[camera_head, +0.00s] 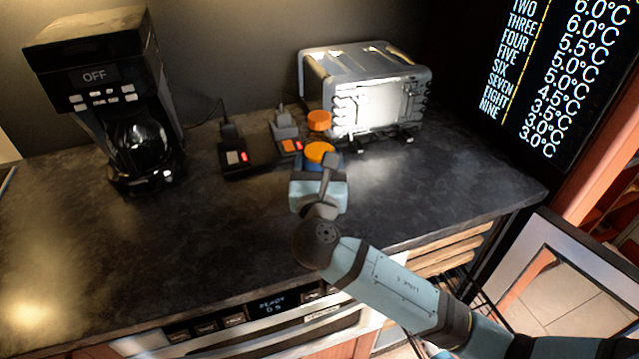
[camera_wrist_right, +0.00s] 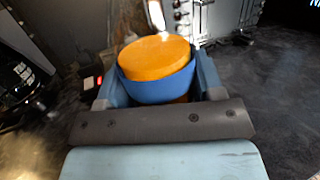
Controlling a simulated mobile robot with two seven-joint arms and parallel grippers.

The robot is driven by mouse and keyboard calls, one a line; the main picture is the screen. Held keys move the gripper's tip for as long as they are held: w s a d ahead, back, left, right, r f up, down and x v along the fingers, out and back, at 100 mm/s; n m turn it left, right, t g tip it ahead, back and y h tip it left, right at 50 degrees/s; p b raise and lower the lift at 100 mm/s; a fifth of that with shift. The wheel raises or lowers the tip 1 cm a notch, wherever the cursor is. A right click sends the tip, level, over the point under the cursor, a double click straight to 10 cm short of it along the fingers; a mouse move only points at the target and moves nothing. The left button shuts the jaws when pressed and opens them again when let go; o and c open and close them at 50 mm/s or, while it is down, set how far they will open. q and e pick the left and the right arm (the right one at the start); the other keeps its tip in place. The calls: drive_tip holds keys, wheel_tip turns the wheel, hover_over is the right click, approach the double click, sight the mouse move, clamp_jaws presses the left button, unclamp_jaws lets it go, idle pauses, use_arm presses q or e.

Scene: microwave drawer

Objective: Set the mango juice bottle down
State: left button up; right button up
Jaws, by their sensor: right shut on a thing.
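The mango juice bottle (camera_head: 320,151), seen as an orange cap above a blue part, stands at my right gripper (camera_head: 320,168) over the dark counter. In the right wrist view the bottle's orange top (camera_wrist_right: 155,57) and blue band sit between the two fingers of the right gripper (camera_wrist_right: 155,88), which is shut on it. The bottle's lower part is mostly hidden behind the gripper, so I cannot tell whether its base touches the counter. My left gripper is not in view.
A coffee maker (camera_head: 100,85) marked OFF stands at the left of the counter (camera_head: 215,225). Power sockets with plugs (camera_head: 236,158) lie behind the gripper. A silver toaster-like appliance (camera_head: 370,88) stands at the back, with another orange-topped thing (camera_head: 319,120) before it. The counter's front left is clear.

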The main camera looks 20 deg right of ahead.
drive_tip(key=shift+f+b, duration=0.35)
drive_tip(key=shift+f, duration=1.8)
drive_tip(key=o, duration=1.2)
drive_tip(key=shift+f, duration=0.15)
drive_tip(key=shift+o, duration=0.2)
drive_tip(key=shift+r, duration=0.2)
drive_tip(key=v, duration=1.2)
